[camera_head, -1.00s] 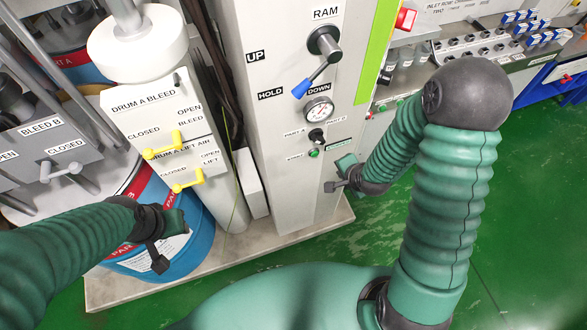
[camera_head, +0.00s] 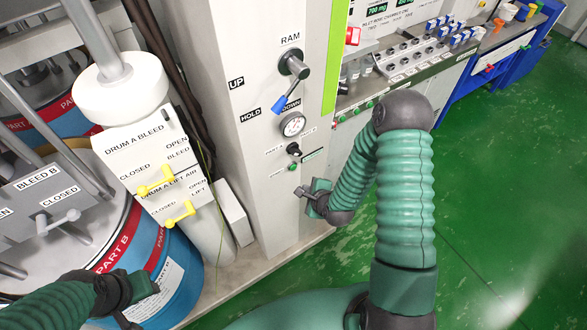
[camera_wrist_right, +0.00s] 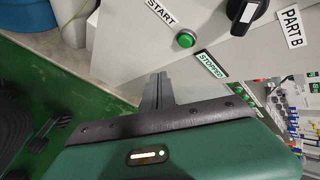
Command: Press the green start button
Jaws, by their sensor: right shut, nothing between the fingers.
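The green start button (camera_head: 293,167) is on the front of the grey column, below the black selector knob (camera_head: 293,149). In the right wrist view the button (camera_wrist_right: 185,39) sits beside the START label, and the knob (camera_wrist_right: 244,14) is to its right. My right gripper (camera_head: 300,191) is shut and empty, just below the button in the head view. In the right wrist view its fingers (camera_wrist_right: 157,84) point toward the panel, below and left of the button, apart from it. My left gripper (camera_head: 140,305) is near the blue drum at the lower left; its fingers are not clear.
The ram lever (camera_head: 286,96) and gauge (camera_head: 292,124) are higher on the column. Yellow valve handles (camera_head: 179,213) and the Part B drum (camera_head: 160,285) are to the left. A bench with switches (camera_head: 405,55) is behind. Green floor at right is open.

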